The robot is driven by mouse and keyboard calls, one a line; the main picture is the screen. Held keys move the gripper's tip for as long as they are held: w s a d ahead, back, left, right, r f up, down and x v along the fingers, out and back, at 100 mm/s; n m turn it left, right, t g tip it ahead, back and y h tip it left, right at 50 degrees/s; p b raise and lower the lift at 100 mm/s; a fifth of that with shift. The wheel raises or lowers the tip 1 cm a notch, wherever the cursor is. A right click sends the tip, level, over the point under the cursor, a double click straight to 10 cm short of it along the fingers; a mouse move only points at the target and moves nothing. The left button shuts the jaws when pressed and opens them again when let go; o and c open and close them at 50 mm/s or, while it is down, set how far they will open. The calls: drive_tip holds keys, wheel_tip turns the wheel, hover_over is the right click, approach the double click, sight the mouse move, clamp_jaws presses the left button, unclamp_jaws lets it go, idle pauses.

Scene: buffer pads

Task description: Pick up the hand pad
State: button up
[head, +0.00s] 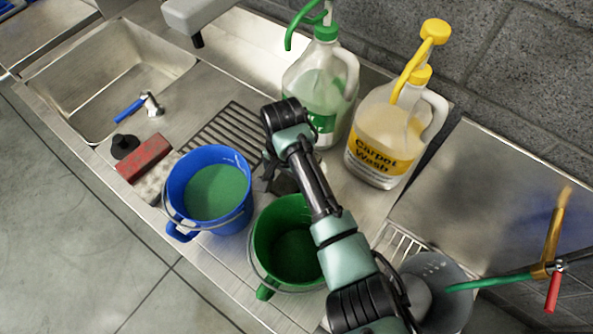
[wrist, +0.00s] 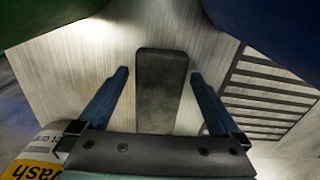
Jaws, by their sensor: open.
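The hand pad appears to be the dark grey rectangular block (wrist: 162,88) lying on the metal counter in the middle of the wrist view. My gripper (wrist: 159,76) is open, with one blue finger on each side of the block and a gap on both sides. I cannot tell how far above the block the fingers are. In the head view my gripper (head: 274,180) points down between the blue bucket (head: 235,163) and the green bucket (head: 262,240). There the block is mostly hidden by my arm and the buckets.
A green-capped jug (head: 325,80) and a yellow-capped Carpet Wash jug (head: 385,140) stand behind. A red block (head: 143,157), a pale block (head: 154,180) and a black plug-like piece (head: 124,146) lie left. The drain slats (wrist: 265,100) are beside the block.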

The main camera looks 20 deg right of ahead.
drive_tip(key=shift+f, duration=0.45)
drive_tip(key=shift+c, duration=0.3)
drive_tip(key=c, duration=1.2)
drive_tip(key=shift+r, duration=0.1)
wheel_tip(320, 180, up, 18)
drive_tip(key=p, duration=0.5)
